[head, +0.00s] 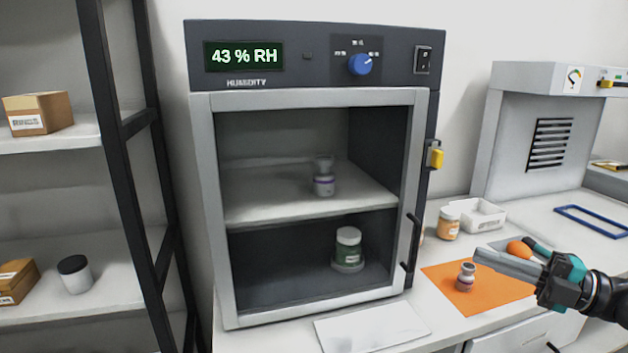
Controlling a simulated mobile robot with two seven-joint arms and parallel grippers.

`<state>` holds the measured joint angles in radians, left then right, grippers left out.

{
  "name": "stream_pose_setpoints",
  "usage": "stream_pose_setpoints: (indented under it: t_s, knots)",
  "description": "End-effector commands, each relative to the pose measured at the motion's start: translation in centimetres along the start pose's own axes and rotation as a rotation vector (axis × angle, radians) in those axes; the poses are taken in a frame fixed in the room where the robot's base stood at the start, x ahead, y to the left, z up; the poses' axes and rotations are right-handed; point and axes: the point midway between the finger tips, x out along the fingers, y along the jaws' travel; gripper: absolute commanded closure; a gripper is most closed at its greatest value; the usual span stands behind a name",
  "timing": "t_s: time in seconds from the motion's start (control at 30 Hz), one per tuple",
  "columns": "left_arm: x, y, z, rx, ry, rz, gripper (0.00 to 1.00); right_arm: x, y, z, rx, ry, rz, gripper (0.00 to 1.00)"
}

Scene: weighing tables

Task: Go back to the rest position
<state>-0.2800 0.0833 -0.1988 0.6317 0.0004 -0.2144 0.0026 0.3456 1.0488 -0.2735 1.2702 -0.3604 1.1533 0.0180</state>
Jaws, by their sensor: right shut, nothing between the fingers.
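My right gripper (482,254) comes in from the right edge, with its shut, empty fingers pointing left above the counter. A small pale jar with a dark top (466,276) stands on the orange mat (442,275), just below and left of the fingertips in the picture. My left gripper does not show. The humidity cabinet (200,180) stands in the middle, and its display (243,56) reads 43 % RH. A small bottle with a purple band (324,180) stands on its upper shelf. A green jar with a pale lid (347,246) stands in the lower compartment.
An orange jar with a white lid (449,223) and a white tray (478,215) stand behind the mat. An orange rounded object (518,249) shows behind the fingers. A blue frame (590,220) lies at right. A white sheet (372,328) lies before the cabinet. Shelving (100,145) stands left.

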Motion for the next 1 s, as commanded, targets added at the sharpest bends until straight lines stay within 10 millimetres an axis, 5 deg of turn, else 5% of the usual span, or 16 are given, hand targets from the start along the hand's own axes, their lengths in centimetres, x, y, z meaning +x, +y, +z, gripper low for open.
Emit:
stream_pose_setpoints:
  t_s: [0.1,0.43,0.77,1.0]
  knots:
    - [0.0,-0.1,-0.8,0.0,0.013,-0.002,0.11,2.5,-2.1,0.3,0.071,-0.091,0.057,1.0]
    - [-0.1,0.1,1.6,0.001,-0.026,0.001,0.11,6.9,-8.6,0.8,0.352,-0.451,0.185,1.0]
    - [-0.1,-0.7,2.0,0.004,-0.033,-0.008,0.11,6.4,-16.5,-1.9,0.707,-0.852,0.197,1.0]
    - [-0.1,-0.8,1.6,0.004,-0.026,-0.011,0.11,3.9,-22.4,-6.8,0.99,-1.146,0.121,1.0]
